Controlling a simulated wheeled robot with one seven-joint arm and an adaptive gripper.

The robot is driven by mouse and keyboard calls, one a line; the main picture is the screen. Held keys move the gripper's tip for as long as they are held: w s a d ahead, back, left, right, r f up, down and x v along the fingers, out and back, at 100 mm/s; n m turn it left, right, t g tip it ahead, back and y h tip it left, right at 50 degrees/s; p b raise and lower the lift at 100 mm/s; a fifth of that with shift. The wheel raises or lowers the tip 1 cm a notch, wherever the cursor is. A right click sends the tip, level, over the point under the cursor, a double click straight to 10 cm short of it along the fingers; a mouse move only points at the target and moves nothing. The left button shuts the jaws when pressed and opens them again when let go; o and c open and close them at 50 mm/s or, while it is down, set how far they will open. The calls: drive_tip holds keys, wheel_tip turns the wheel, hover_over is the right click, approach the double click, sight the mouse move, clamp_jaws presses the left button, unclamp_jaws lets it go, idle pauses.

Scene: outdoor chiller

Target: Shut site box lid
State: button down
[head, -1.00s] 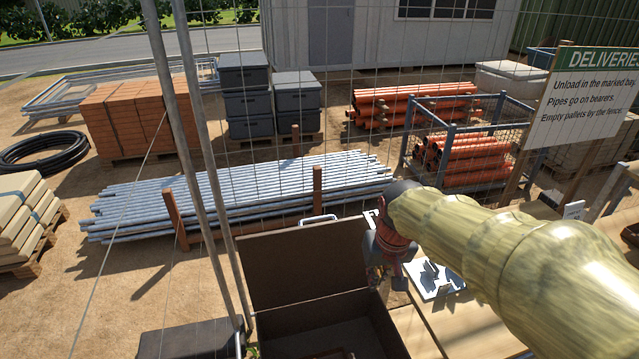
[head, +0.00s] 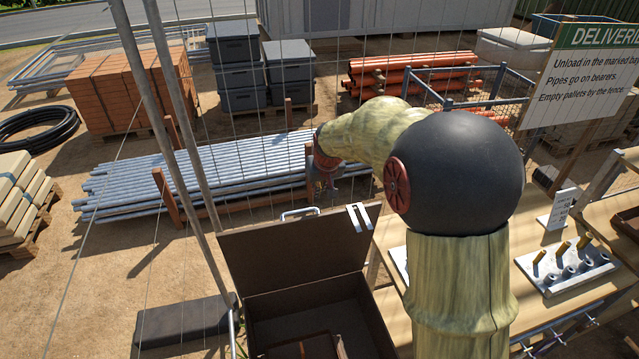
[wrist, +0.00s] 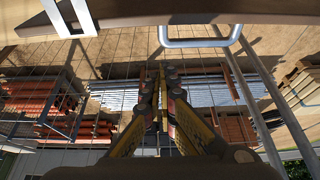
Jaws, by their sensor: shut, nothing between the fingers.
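The brown site box (head: 368,305) stands open at the bottom of the head view. Its lid (head: 295,250) stands up at the back, with a metal handle (head: 300,212) and a pale two-strip fitting (head: 358,217) on its top edge. My gripper (head: 325,186) is above and apparently beyond the lid's top edge. In the wrist view my gripper (wrist: 163,78) is shut and empty. The lid's edge (wrist: 130,20) crosses the top there, with the handle (wrist: 200,42) and fitting (wrist: 68,18) apart from the fingers.
A wire mesh fence with slanting posts (head: 165,120) stands by the box. Grey pipes (head: 230,165) lie beyond it. A wooden bench (head: 570,295) with a fittings rack (head: 568,268) is at right, partly hidden by my arm. A dark slab (head: 182,322) lies left of the box.

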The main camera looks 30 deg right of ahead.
drive_tip(key=f, duration=0.1)
drive_tip(key=s+f, duration=0.1)
drive_tip(key=f, duration=0.1)
drive_tip(key=shift+s+a+f+p, duration=0.2)
drive_tip(key=shift+s+f+p, duration=0.05)
drive_tip(key=shift+s+p, duration=0.15)
drive_tip(key=shift+s+f, duration=0.2)
drive_tip(key=shift+s, duration=0.1)
drive_tip(key=shift+f, duration=0.1)
